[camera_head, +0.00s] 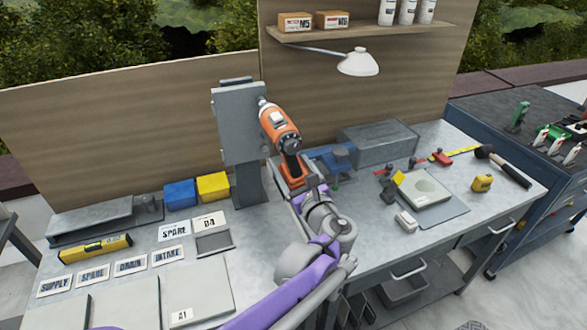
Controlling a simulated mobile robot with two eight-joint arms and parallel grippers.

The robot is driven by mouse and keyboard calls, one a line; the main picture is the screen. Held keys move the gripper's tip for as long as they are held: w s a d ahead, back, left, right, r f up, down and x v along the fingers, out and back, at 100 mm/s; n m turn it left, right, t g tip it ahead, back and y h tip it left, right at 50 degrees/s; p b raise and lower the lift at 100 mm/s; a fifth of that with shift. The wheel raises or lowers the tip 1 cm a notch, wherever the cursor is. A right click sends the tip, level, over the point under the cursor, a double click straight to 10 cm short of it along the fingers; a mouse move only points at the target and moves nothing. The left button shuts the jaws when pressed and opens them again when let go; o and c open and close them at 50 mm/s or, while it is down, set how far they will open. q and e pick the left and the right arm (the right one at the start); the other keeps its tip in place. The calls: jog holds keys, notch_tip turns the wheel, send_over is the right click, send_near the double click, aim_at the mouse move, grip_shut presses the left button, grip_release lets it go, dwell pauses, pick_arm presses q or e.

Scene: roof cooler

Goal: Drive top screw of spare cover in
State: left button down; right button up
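An orange and grey power screwdriver (279,126) is held up in the middle of the bench. My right gripper (298,180) is at the lower end of its handle and appears shut on it; the fingers are mostly hidden. The driver's nose points up and left, at the upper right part of a grey upright plate (238,130) on a post, seemingly the spare cover. The tip is at or very close to the plate; contact cannot be told. No screw can be made out. My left gripper is not in view.
A "SPARE" card (174,231), blue block (180,194) and yellow block (213,186) lie left of the post. A yellow level (95,248) is farther left. A white lamp (358,62) hangs above. A grey box (379,142) and a blue vise (332,160) stand behind my arm.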

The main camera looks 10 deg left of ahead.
aim_at(300, 180)
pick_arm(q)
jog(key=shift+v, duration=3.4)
